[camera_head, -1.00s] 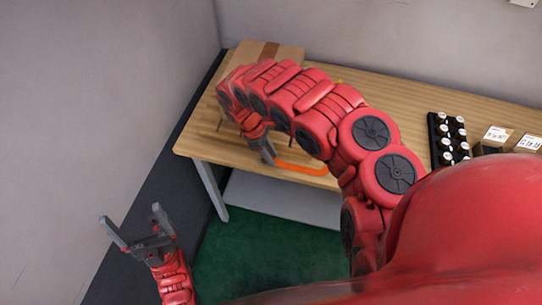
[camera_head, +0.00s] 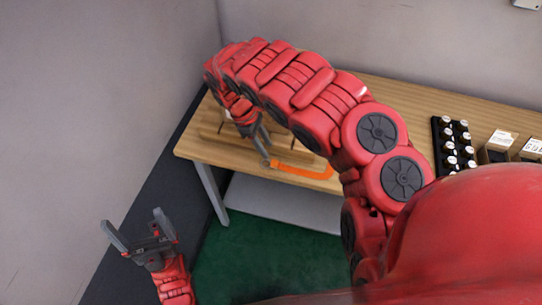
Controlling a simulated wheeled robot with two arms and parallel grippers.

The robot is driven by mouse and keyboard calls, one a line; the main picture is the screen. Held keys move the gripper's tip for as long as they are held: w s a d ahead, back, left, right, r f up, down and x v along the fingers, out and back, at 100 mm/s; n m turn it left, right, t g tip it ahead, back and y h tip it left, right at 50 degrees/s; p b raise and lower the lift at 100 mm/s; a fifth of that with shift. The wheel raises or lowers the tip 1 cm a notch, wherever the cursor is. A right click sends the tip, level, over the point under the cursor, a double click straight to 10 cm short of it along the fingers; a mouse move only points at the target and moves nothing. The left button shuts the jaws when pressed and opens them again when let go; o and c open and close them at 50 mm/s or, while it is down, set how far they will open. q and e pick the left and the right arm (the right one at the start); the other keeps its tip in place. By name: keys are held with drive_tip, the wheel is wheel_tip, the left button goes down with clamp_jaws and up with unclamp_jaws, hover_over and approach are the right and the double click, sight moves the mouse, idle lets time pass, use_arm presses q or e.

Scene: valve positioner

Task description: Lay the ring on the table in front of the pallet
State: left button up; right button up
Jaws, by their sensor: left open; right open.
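The orange ring (camera_head: 305,172) lies at the table's front edge area; only its front arc shows, the rest is hidden behind my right arm. My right gripper (camera_head: 263,150) is at the left end of the visible arc, with a grey finger close to it. It is open; whether it touches the ring cannot be told. The wooden pallet (camera_head: 212,128) is at the table's left end, mostly covered by my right arm. My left gripper (camera_head: 131,218) is open and empty, low at the left, away from the table (camera_head: 400,97).
A black rack (camera_head: 437,140) with several white-capped items stands on the right of the table, with small labelled boxes (camera_head: 499,142) beside it. Grey walls close off the back and left. Green floor lies in front of the table.

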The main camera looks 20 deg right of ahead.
drive_tip(key=shift+v, duration=2.9)
